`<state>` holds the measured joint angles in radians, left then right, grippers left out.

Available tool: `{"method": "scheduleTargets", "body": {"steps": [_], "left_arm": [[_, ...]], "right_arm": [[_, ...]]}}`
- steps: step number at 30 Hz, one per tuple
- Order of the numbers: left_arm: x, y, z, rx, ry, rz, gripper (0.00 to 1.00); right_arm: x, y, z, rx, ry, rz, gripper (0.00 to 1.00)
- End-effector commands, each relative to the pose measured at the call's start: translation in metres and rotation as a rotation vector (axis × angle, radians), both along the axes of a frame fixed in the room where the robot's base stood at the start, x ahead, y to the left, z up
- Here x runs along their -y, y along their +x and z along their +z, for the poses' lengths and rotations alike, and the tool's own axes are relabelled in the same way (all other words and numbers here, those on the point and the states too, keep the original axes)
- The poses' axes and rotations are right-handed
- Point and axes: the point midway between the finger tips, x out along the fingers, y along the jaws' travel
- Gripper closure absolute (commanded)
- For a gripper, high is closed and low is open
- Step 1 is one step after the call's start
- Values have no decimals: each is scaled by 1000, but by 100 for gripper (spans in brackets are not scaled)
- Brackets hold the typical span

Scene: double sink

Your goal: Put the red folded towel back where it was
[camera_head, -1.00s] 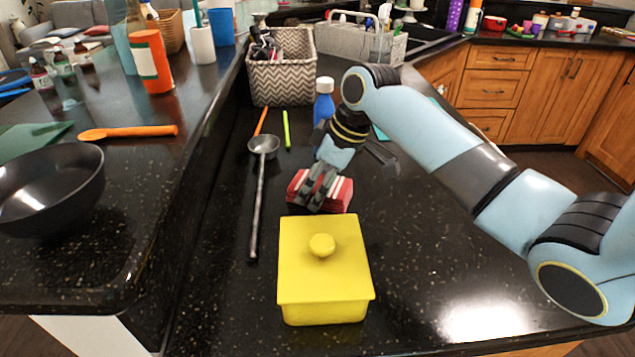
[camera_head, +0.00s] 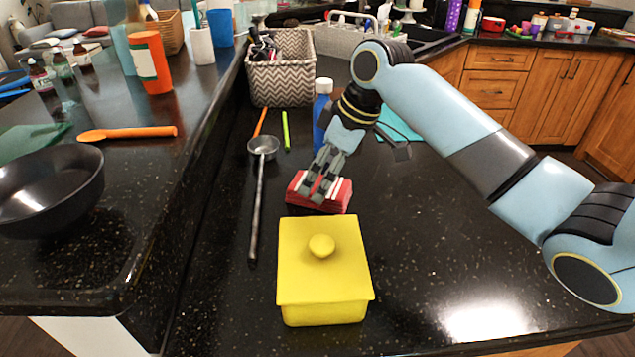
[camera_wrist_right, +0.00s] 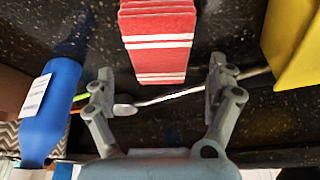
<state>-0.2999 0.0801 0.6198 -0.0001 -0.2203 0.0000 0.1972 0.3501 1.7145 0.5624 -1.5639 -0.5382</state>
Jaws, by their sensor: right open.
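The red folded towel (camera_head: 341,197), with white stripes, lies on the black counter just behind the yellow lidded box (camera_head: 322,270). My right gripper (camera_head: 321,186) is over the towel, its fingers pointing down and hiding part of it. In the right wrist view the towel (camera_wrist_right: 158,40) appears ahead of the open right gripper (camera_wrist_right: 160,72), with a gap to the finger on each side. The exact height of the fingers over the towel is hard to tell. My left gripper is not in view.
A ladle (camera_head: 258,200) lies left of the towel. A blue bottle (camera_head: 322,108) stands behind, near the grey patterned basket (camera_head: 282,80). A teal flat item (camera_head: 398,123) lies behind my right arm. The counter right of the towel is clear.

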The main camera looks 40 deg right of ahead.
Motion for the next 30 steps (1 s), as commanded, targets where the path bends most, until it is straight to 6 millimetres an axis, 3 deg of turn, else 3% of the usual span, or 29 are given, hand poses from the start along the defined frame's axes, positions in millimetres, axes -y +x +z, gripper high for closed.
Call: {"method": "scheduleTargets", "body": {"steps": [6,12,30], "left_arm": [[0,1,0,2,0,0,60],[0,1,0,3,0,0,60],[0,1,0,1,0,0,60]], "right_arm": [[12,-15,47,3,-5,1,11],[17,-24,72,1,-3,0,11],[18,-26,77,-2,0,-1,11]]}}
